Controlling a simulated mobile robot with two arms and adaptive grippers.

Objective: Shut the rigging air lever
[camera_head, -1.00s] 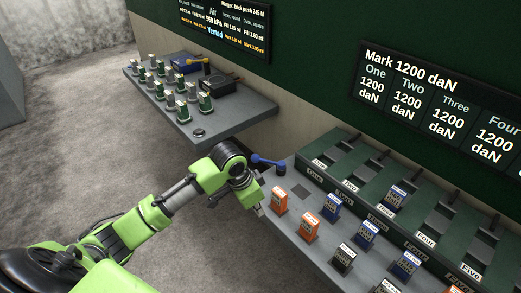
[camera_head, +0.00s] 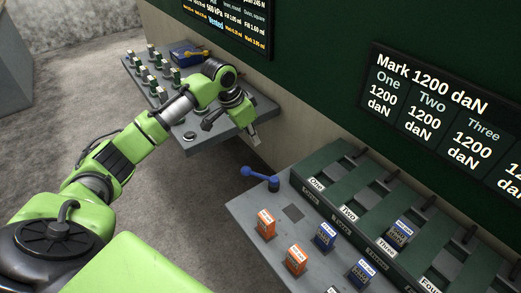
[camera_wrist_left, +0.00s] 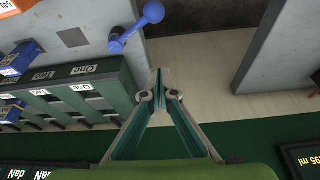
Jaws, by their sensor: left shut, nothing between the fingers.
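A blue lever (camera_head: 260,176) with a round knob stands at the back left corner of the near grey bench; it also shows in the left wrist view (camera_wrist_left: 137,27), beyond the fingertips. A yellow-handled lever (camera_head: 194,54) sits by a blue box on the far bench. I cannot tell from any label which one is the rigging air lever. My left gripper (camera_head: 255,141) hangs in the gap between the benches, above and beyond the blue lever and apart from it. Its fingers (camera_wrist_left: 159,76) meet at the tips and are empty. My right gripper is not in view.
The near bench (camera_head: 253,211) carries orange and blue boxes beside a green rack (camera_head: 325,179) with labelled slots. The far bench (camera_head: 206,143) holds several small canisters and a round button. A wall with dark display boards (camera_head: 445,117) stands behind. Carpet floor is free at left.

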